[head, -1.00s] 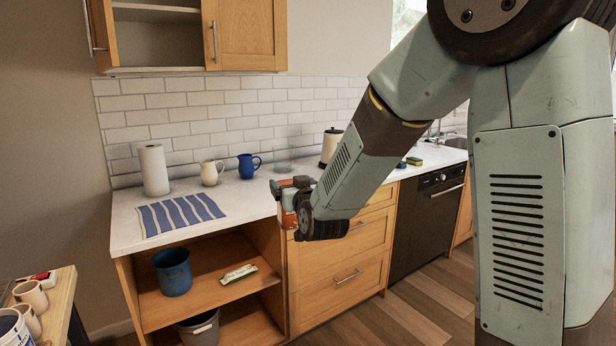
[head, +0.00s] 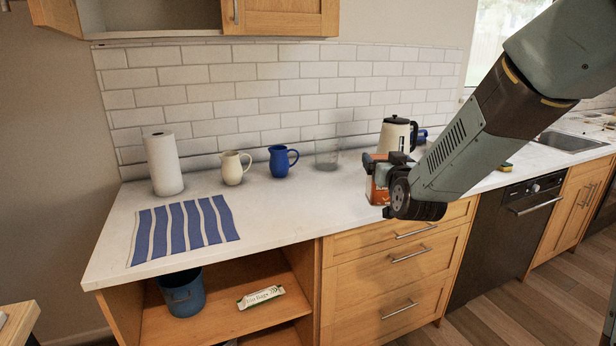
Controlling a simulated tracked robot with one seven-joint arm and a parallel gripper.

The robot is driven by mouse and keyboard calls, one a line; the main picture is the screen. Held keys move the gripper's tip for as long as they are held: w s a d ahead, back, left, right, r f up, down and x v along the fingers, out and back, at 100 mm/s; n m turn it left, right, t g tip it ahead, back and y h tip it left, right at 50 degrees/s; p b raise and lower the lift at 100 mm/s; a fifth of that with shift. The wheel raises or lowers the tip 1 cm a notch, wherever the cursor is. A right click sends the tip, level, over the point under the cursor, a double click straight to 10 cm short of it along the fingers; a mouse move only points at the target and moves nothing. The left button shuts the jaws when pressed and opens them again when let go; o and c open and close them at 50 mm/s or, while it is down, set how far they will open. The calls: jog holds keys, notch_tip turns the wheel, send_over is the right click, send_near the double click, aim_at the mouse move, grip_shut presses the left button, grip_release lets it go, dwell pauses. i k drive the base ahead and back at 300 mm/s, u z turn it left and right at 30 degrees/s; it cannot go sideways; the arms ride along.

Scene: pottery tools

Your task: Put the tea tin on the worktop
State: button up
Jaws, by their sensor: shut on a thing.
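My gripper (head: 384,172) is shut on the tea tin (head: 377,190), an orange and white tin with dark lettering. Only part of the tin shows, because the gripper and wrist cover the rest. In the picture the tin overlaps the front edge of the white worktop (head: 290,208), right of its middle. I cannot tell whether the tin touches the worktop or is held in front of it.
A striped cloth (head: 183,228), a paper roll (head: 164,164), a cream jug (head: 233,168), a blue jug (head: 281,161), a clear glass (head: 327,154) and a kettle (head: 394,137) stand or lie on the worktop. Its middle front is clear.

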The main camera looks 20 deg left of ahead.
aim_at(302, 184)
jog(key=u, duration=0.15)
jog(key=i, duration=1)
jog(key=u, duration=0.6)
